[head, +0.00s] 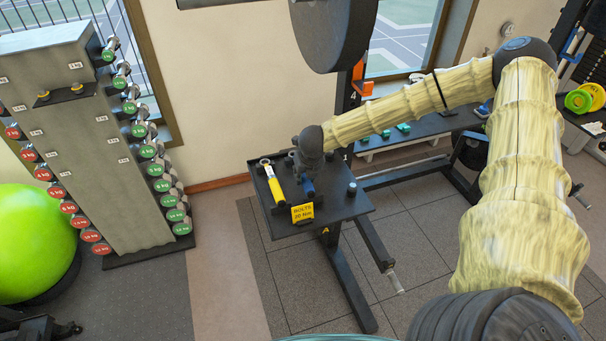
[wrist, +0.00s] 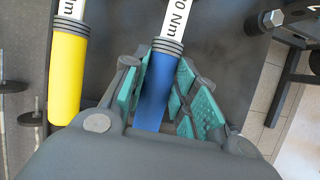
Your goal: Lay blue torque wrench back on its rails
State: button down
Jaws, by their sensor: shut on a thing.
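The blue torque wrench shows its blue handle (wrist: 154,90) between the teal pads of my gripper (wrist: 157,85) in the wrist view; its pale shaft, marked in Nm, runs out of the top. My gripper is shut on this handle. In the head view the blue handle (head: 308,187) shows just below my gripper (head: 305,172), over the small black table (head: 338,204). My gripper hides most of the wrench there. I cannot make out the rails or tell whether the wrench touches the table.
A yellow torque wrench (head: 277,188) lies close to the left; it also shows in the wrist view (wrist: 67,75). A yellow sign (head: 302,213) reading BOLTS 20 Nm is at the table's front edge. A small dark peg (head: 351,188) stands to the right. A dumbbell rack (head: 95,140) is far left.

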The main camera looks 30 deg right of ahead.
jog(key=shift+f, duration=0.3)
jog(key=c, duration=1.1)
grip_release()
jog(key=shift+o, duration=0.2)
jog(key=v, duration=1.2)
jog(key=shift+a, duration=0.1)
